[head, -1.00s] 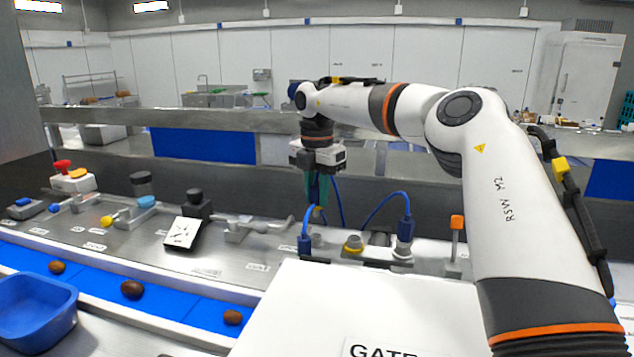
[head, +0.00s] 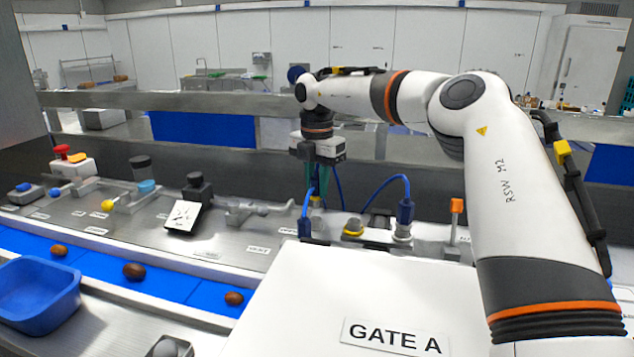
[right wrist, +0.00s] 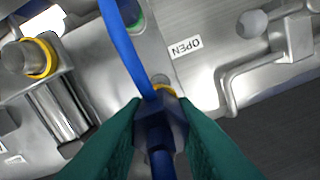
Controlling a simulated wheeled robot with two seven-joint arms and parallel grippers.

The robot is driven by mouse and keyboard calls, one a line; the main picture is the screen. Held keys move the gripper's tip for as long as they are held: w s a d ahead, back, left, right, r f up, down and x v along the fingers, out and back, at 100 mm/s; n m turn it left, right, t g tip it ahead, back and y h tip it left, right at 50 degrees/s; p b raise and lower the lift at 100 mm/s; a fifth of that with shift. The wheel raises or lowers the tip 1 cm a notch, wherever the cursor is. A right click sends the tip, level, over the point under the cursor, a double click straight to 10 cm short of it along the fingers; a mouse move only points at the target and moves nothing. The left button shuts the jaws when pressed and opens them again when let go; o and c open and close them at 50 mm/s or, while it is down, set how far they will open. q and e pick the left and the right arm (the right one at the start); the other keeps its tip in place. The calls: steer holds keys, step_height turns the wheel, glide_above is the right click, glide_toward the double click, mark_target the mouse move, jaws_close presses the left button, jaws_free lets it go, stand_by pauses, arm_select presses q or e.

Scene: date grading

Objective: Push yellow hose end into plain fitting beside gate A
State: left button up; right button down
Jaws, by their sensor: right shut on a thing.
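My right gripper (head: 316,198) points down over the steel bench, its green fingers shut on the dark hose end. In the right wrist view the gripper (right wrist: 160,125) grips this hose end (right wrist: 155,112), and a blue hose (right wrist: 122,45) runs up from it. A yellow ring (right wrist: 165,91) shows at its far tip, close to a round metal part that is mostly hidden. I cannot tell whether they touch. The gate A box, with its label (head: 393,337), stands in front. My left gripper is not in view.
A yellow-ringed fitting (head: 353,228) stands right of the gripper; a blue plug (head: 405,212) stands beyond it. Another blue plug (head: 305,228) is close by on the left. An OPEN label (right wrist: 187,47) and a bent metal handle (right wrist: 240,75) are near. A blue tub (head: 38,292) sits front left.

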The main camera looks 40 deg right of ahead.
mark_target(317, 201)
steer(key=shift+f, duration=0.2)
steer(key=shift+f+b, duration=0.7)
steer(key=shift+f, duration=0.15)
steer(key=shift+f+b, duration=0.7)
steer(key=shift+f, duration=0.5)
stand_by(1.7)
steer(key=shift+s+a+f+b, duration=0.15)
steer(key=shift+a+f+b, duration=0.1)
steer(key=shift+f, duration=0.2)
steer(key=shift+s+a+f+b, duration=0.1)
steer(key=shift+f+b, duration=0.15)
steer(key=shift+f, duration=0.15)
steer(key=c, duration=1.9)
jaws_free()
steer(key=shift+c, duration=0.2)
steer(key=o, duration=1.1)
steer(key=shift+r, duration=0.2)
steer(key=shift+o, duration=0.4)
